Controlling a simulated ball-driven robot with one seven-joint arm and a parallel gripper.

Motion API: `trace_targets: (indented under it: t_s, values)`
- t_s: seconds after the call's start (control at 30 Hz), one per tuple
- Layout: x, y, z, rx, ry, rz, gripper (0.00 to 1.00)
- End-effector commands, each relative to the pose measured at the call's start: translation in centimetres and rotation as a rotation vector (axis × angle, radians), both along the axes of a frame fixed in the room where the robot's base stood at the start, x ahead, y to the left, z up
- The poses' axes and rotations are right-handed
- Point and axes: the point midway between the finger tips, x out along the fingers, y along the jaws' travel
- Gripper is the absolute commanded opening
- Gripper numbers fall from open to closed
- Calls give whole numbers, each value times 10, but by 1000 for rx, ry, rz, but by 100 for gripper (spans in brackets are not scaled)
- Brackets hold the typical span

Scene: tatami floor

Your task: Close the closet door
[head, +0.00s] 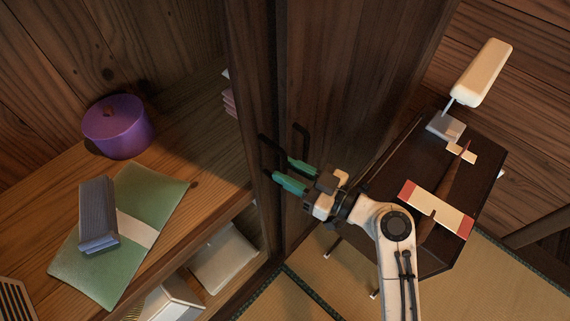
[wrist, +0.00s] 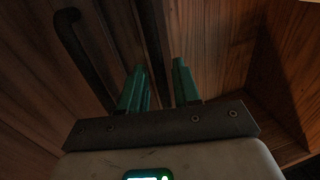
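The dark brown closet door (head: 340,90) stands swung out at the right of the open closet, whose shelf (head: 190,120) shows at the left. A black bar handle (head: 302,137) is on the door, and a second dark handle (head: 265,152) shows just left of it. My gripper (head: 288,173) has its green fingers by the door's edge, below the handles. In the wrist view my gripper (wrist: 160,82) has its fingers apart, near the door edge, with a dark handle (wrist: 72,40) to the left. I cannot tell whether either finger touches the door.
On the shelf are a purple round container (head: 118,130), a green folder (head: 130,235) and a grey block (head: 98,215). White boxes (head: 222,258) sit below. A dark table (head: 440,180) with a cream-headed object (head: 482,72) stands right. Tatami (head: 500,285) is free at the lower right.

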Motion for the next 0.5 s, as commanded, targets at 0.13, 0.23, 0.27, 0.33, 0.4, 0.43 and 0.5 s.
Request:
trace_targets:
  t_s: [0.13,0.23,0.27,0.33,0.4,0.43,0.5]
  values:
    - [5,11,1,-1,0,2,32]
    - [6,14,0,-2,0,1,32]
    - [6,14,0,-2,0,1,32]
    - [6,14,-1,-2,0,1,32]
    - [6,14,-1,-1,0,1,32]
    - [6,14,-1,-1,0,1,32]
    - [6,14,-1,-1,0,1,29]
